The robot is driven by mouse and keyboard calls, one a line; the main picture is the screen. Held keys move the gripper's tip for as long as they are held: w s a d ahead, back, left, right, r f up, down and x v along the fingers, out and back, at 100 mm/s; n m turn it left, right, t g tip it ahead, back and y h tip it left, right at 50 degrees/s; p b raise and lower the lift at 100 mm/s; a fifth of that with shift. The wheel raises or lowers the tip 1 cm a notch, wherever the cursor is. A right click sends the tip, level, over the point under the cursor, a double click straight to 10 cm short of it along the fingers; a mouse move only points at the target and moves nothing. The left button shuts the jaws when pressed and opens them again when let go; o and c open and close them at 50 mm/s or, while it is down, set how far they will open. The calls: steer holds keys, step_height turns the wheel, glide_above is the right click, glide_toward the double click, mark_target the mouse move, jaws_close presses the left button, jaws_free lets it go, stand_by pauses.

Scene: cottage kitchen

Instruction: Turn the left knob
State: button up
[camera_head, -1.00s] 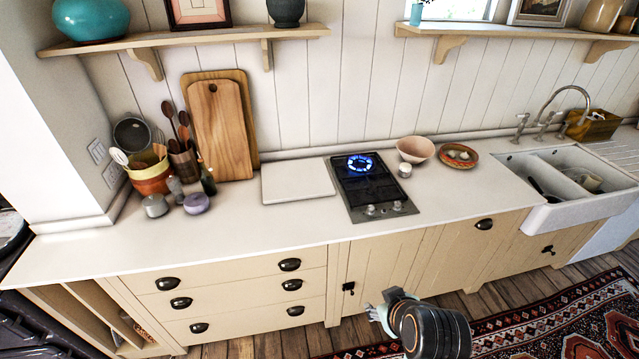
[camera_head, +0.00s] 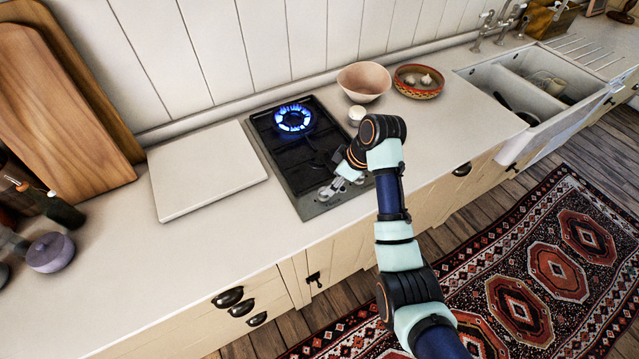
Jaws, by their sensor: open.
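The small two-burner gas hob (camera_head: 272,150) is set in the pale counter, with a ring of blue flame (camera_head: 293,118) on its rear burner. The left knob (camera_head: 326,194) is at the front edge of the hob, partly covered by my gripper. My gripper (camera_head: 335,184) is over the front of the hob, right at the knobs, with its jaws open. I cannot tell whether a finger touches the left knob. The right knob is mostly hidden behind my gripper and wrist.
A pale square board (camera_head: 207,170) lies left of the hob. A pink bowl (camera_head: 364,82), a small white pot (camera_head: 357,115) and a patterned dish (camera_head: 419,80) stand to its right. The sink (camera_head: 500,72) is farther right. Wooden cutting boards (camera_head: 62,120) lean at the left.

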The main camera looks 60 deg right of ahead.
mark_target(324, 194)
steer(key=b+x, duration=0.1)
steer(key=x, duration=0.5)
steer(key=shift+w+f, duration=0.25)
jaws_close()
